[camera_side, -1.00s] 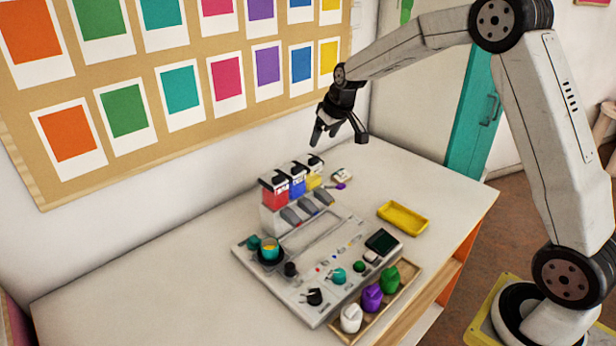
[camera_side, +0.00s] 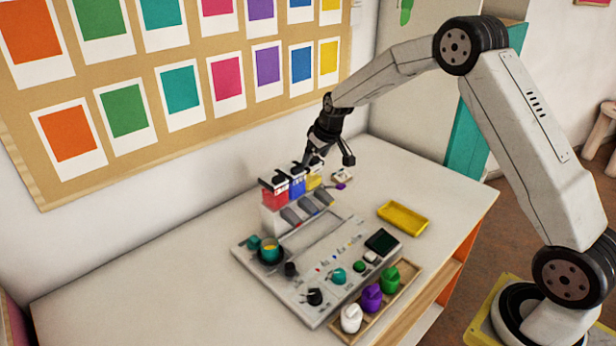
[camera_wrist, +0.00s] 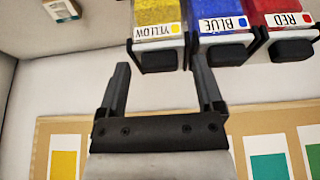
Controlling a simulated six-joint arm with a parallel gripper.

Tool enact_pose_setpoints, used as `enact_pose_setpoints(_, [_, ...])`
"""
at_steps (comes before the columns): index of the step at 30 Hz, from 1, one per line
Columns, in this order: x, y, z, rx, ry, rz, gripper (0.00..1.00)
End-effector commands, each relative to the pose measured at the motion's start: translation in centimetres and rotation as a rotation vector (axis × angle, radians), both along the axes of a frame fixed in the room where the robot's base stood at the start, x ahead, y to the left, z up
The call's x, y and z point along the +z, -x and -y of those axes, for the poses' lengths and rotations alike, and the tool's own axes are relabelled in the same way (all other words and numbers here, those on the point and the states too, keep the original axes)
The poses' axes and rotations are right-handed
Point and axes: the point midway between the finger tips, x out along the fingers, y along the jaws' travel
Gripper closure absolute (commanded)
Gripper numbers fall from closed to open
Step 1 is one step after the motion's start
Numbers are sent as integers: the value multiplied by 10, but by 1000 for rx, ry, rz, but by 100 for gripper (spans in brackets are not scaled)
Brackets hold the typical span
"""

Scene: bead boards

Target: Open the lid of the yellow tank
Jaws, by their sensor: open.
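The yellow tank (camera_side: 314,183) stands at the right end of a row of three tanks on the device in the side view. In the wrist view the yellow tank (camera_wrist: 158,11) is at the top, with its label and a black tab (camera_wrist: 159,61) at its edge. My gripper (camera_side: 329,162) is just above and behind the yellow tank. In the wrist view my gripper (camera_wrist: 161,68) is open, with one finger on each side of the black tab. Nothing is held. Whether a finger touches the tank or lid I cannot tell. The gripper partly hides the lid in the side view.
The blue tank (camera_side: 297,188) and red tank (camera_side: 274,196) stand close beside the yellow one. A yellow tray (camera_side: 403,218) is on the table. The picture board wall is close behind.

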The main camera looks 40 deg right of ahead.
Motion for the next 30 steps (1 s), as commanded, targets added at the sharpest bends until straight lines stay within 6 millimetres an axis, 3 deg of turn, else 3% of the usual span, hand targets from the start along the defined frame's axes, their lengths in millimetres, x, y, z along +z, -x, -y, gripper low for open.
enact_pose_setpoints(9, [-2,-1,0,0,0,0,18])
enact_pose_setpoints(17, [-1,0,0,0,0,-1,100])
enact_pose_setpoints(30, [-1,7,0,-1,-1,-1,100])
